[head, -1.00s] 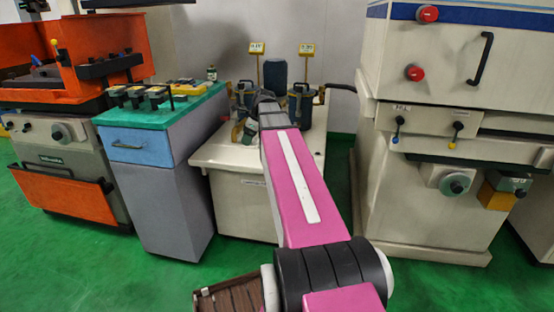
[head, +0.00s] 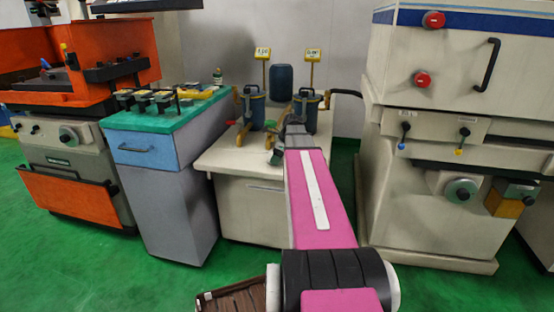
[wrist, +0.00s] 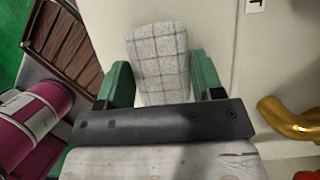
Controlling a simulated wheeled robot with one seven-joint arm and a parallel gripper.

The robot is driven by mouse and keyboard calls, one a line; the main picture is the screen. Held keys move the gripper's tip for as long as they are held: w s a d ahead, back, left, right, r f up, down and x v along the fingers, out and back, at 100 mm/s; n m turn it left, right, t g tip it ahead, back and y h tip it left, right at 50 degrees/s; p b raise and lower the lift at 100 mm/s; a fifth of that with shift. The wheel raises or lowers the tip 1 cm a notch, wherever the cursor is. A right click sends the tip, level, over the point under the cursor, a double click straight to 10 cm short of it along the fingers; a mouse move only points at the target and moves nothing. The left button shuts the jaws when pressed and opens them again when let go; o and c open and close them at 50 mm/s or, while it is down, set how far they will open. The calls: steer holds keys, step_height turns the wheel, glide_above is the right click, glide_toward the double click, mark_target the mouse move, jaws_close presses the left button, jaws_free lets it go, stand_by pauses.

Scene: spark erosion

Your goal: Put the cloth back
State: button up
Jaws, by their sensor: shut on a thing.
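A pale grey-and-white checked cloth (wrist: 160,62) sits between the two green fingers of my gripper (wrist: 162,82) in the wrist view, and the gripper is shut on it. In the head view my gripper (head: 276,156) is at the front of the cream cabinet's top (head: 228,158), partly hidden by my pink arm. I cannot make out the cloth in the head view. In the wrist view the pale cabinet surface (wrist: 215,35) lies behind the cloth; I cannot tell whether they touch.
Two dark canisters with brass fittings (head: 253,105) and a blue jug (head: 281,83) stand behind my gripper. A brass part (wrist: 285,118) is right of it in the wrist view. A green-topped drawer cabinet (head: 165,122) stands left, a large cream machine (head: 455,75) right.

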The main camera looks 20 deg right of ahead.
steer(key=shift+f, duration=0.35)
steer(key=shift+f, duration=0.15)
steer(key=o, duration=1)
steer(key=shift+c, duration=0.2)
steer(key=v, duration=1.2)
